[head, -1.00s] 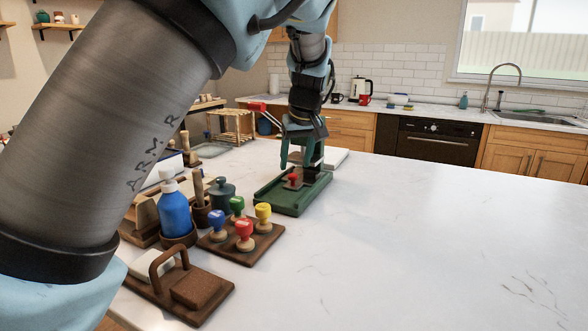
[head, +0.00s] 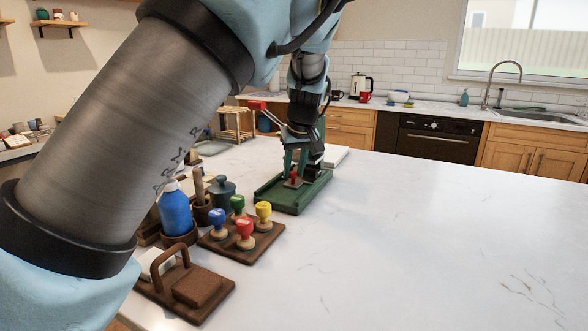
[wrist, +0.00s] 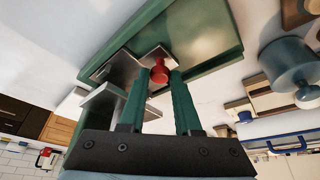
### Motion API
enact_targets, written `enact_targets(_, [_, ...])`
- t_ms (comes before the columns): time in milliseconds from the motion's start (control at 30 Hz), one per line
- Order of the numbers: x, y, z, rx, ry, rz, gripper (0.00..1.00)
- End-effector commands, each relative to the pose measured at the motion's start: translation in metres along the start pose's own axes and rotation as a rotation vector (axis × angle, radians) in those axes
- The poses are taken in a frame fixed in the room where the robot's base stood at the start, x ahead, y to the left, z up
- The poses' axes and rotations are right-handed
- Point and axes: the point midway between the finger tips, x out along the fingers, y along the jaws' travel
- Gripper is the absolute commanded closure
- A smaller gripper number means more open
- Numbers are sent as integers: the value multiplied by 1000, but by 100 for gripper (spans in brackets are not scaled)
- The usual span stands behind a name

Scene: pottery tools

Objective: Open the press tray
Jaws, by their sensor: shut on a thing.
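The green press (head: 318,192) stands on the white counter, a flat green base with low raised edges. Its press tray (head: 291,184) is a small plate with a red knob (head: 294,172) on top. My gripper (head: 296,168) is down over the base, its fingers on the knob. In the wrist view my gripper (wrist: 160,76) has its two green fingers shut on either side of the red knob (wrist: 160,74). The grey metal tray plate (wrist: 128,72) shows behind it. My wrist hides part of the press in the head view.
A brown board with several coloured stamps (head: 244,232), a blue bottle (head: 175,213) and a dark lidded pot (head: 222,191) stand left of the press. The counter's right side is clear.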

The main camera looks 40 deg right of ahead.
Motion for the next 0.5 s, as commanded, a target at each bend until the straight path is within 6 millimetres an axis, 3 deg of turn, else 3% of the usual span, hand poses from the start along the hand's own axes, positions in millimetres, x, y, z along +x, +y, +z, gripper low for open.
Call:
enact_targets(167, [0,0,0,0,0,0,99])
enact_targets(500, [0,0,0,0,0,0,100])
